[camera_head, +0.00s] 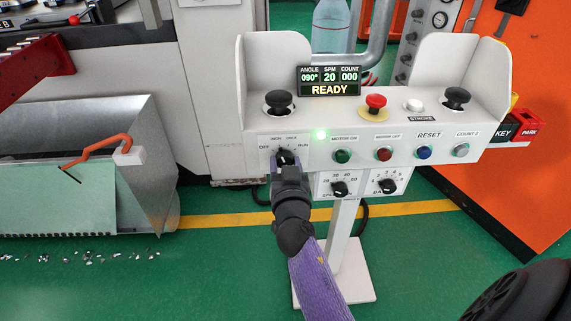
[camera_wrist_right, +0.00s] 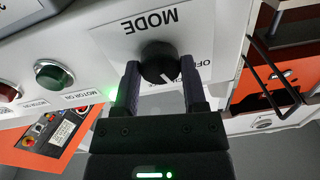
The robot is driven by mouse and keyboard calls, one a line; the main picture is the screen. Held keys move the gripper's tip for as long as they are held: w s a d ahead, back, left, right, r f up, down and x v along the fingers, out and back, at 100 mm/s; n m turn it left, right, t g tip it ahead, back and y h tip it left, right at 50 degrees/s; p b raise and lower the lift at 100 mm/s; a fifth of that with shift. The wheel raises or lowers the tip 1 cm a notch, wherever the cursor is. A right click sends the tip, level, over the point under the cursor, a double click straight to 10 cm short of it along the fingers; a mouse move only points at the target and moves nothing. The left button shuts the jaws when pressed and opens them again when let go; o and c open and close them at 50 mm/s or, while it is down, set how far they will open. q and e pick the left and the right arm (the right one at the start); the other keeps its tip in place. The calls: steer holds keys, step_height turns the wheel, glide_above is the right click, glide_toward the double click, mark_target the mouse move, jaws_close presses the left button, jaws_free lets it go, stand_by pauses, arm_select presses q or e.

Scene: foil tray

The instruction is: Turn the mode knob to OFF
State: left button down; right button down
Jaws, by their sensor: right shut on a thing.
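The mode knob (camera_head: 287,153) is a small black knob on the upper left of the white control panel, with OFF printed to its left and RUN to its right. My right gripper (camera_head: 286,162) is at it from below, hiding part of it. In the right wrist view the knob (camera_wrist_right: 158,62) sits between the two dark fingers of the right gripper (camera_wrist_right: 160,75), which are shut on it. The picture there is upside down. The knob's white pointer line slants down and right; the lettering on that side is partly hidden by a finger. My left gripper is not in view.
Below are two more black knobs (camera_head: 339,188) (camera_head: 387,186). To the right are a green button (camera_head: 342,156), a red button (camera_head: 384,154) and a red mushroom button (camera_head: 375,102). The display (camera_head: 329,81) reads 090° and READY. A green lamp (camera_head: 321,135) is lit.

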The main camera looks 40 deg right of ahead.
steer(key=shift+n, duration=1.4)
steer(key=n, duration=0.3)
steer(key=shift+n, duration=0.8)
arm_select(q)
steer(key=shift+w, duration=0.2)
arm_select(e)
steer(key=shift+n, duration=0.3)
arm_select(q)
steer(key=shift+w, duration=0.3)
